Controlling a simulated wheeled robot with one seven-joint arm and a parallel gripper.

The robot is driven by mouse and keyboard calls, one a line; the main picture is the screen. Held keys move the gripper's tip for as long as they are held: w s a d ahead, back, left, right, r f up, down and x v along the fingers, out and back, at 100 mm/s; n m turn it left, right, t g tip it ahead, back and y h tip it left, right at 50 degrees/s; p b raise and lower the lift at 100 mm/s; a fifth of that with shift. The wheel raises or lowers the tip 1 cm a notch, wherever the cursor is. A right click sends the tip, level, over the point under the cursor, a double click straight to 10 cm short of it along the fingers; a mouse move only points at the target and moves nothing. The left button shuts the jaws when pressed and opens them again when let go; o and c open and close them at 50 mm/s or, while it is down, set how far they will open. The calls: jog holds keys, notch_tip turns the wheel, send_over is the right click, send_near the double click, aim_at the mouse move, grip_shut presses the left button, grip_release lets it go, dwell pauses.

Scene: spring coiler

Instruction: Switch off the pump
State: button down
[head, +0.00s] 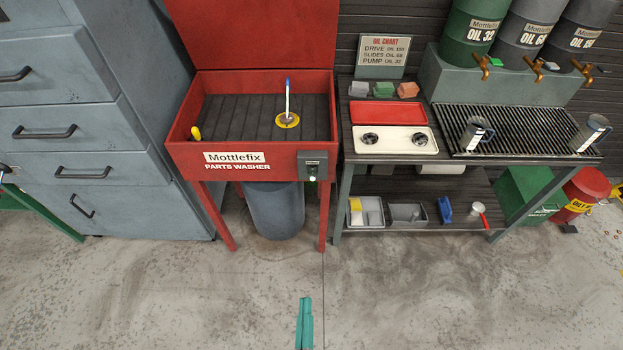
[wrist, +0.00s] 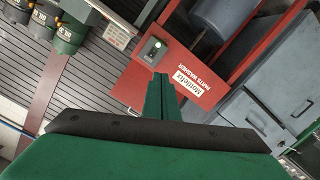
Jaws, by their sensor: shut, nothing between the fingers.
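The red parts washer (head: 180,150) stands at the back, left of centre, with its lid up. A dark grey switch box (head: 313,160) is on the right end of its front panel, with a small bright greenish-white light (head: 312,179) low on it. The switch box (wrist: 152,50) also shows in the wrist view, just beyond my fingertips, its light bright. My green gripper (head: 304,300) is at the bottom centre of the head view, below and apart from the box. In the wrist view my gripper (wrist: 160,76) is shut, its fingers together and empty.
A blue-grey drum (head: 274,210) stands under the washer. A bench (head: 400,150) with trays and mugs is to the right, and a grey drawer cabinet (head: 90,130) to the left. The concrete floor (head: 180,290) in front is clear.

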jog(key=w+d+n+t, duration=0.1)
jog(key=w+n, duration=1.1)
jog(key=w, duration=1.3)
jog(key=shift+w+d+f+t, duration=0.25)
jog(key=shift+f+t, duration=0.2)
jog(key=shift+t, duration=0.35)
jog(key=shift+s+a, duration=0.1)
jog(key=shift+a, duration=0.05)
send_near(311, 170)
jog(key=w, duration=0.3)
jog(key=w+r, duration=0.1)
jog(key=shift+w+d, duration=0.25)
jog(key=shift+w, duration=0.15)
jog(key=shift+w+a, duration=0.1)
jog(key=shift+w, duration=0.7)
jog(key=shift+a, duration=0.1)
